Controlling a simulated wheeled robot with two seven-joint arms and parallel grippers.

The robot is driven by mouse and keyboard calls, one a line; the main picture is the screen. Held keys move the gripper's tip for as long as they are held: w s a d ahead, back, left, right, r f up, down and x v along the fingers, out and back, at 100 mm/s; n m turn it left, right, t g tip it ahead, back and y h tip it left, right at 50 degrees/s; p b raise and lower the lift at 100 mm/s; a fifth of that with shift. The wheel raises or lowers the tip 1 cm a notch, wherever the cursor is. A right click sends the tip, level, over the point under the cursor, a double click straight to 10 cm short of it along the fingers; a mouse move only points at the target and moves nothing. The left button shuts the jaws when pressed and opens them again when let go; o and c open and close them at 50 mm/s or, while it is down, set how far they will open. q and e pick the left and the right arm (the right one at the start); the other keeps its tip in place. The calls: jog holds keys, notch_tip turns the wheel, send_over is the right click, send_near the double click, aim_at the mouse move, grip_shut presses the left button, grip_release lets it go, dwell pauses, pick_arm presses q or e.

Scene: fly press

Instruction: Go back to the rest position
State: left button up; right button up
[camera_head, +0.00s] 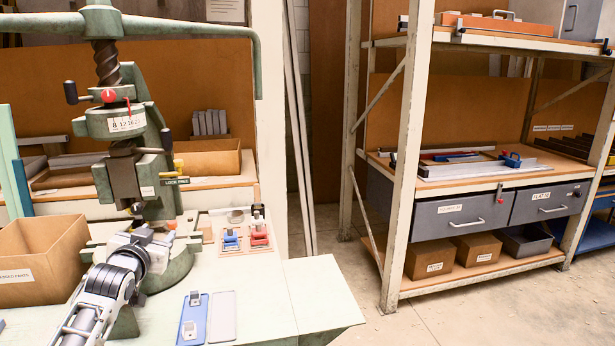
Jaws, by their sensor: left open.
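My left arm comes in from the bottom left, and its gripper (158,236) is in front of the base of the green fly press (165,262). The jaws are open, and the fingertips are small and partly lost against the press's lower parts. I cannot tell whether they touch anything. The press stands upright on the pale bench (310,290), with its screw, red knob and long top bar showing. My right gripper is not in view.
An open cardboard box (42,262) stands left of the arm. A blue plate (192,318) and a grey plate (222,317) lie at the bench front. A small board (206,228) holds red and blue parts. A metal shelf rack (405,160) stands right, beyond open floor.

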pick_arm(q)
jog(key=s+d+f+g+h+b, duration=0.1)
jog(key=s+d+f, duration=0.2)
jog(key=f, duration=0.2)
jog(key=s+d+f+m+h+b, duration=0.1)
jog(key=s+d+f, duration=0.15)
jog(key=f, duration=0.35)
jog(key=s+d+f+g+b, duration=0.1)
jog(key=s+d+f, duration=0.1)
jog(key=s+f, duration=0.25)
jog(key=s+d+f+g+h+b, duration=0.1)
jog(key=s+d+f, duration=0.3)
jog(key=s, duration=0.5)
jog(key=s+d+f+g+h+b, duration=0.1)
jog(key=s+d+f+b, duration=0.2)
jog(key=s+f, duration=0.3)
jog(key=s+d+f+g+h+b, duration=0.1)
jog(key=s+d+f, duration=0.4)
jog(key=s, duration=0.7)
jog(key=shift+s+d+f+n+g+b, duration=0.25)
jog(key=shift+d+f+n+g+b, duration=0.15)
jog(key=shift+f+b, duration=0.25)
